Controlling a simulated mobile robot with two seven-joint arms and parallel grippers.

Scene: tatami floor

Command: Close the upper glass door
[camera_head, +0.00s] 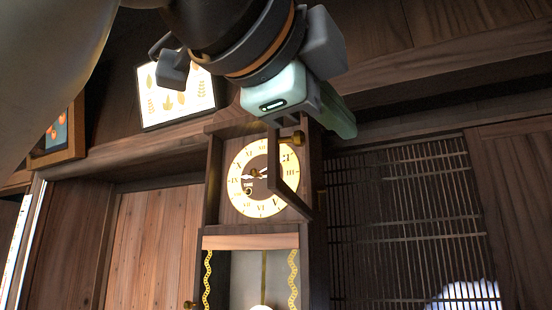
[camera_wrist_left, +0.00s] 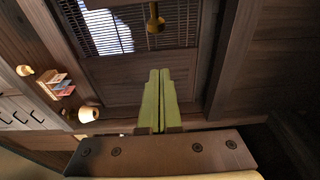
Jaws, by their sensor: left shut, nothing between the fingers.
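The wall clock's upper glass door (camera_head: 276,178) stands open in the head view, swung out from the right side of the case and seen at a steep angle. A small brass knob (camera_head: 298,138) is near its top. The round dial (camera_head: 250,182) shows behind and beside it. My left gripper (camera_head: 343,126) is just above the door's top and to the right in the picture, its pale green fingers partly hidden by its body. In the left wrist view the gripper's fingers (camera_wrist_left: 158,84) are together and empty, with a brass knob (camera_wrist_left: 155,20) beyond them. Contact with the door cannot be told.
The lower clock compartment (camera_head: 250,243) holds a pendulum behind its front. A slatted panel (camera_head: 405,215) is to the right. A framed picture (camera_head: 178,97) stands on the ledge at left. The wrist view shows a side shelf with books (camera_wrist_left: 58,85) and a lamp (camera_wrist_left: 88,114).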

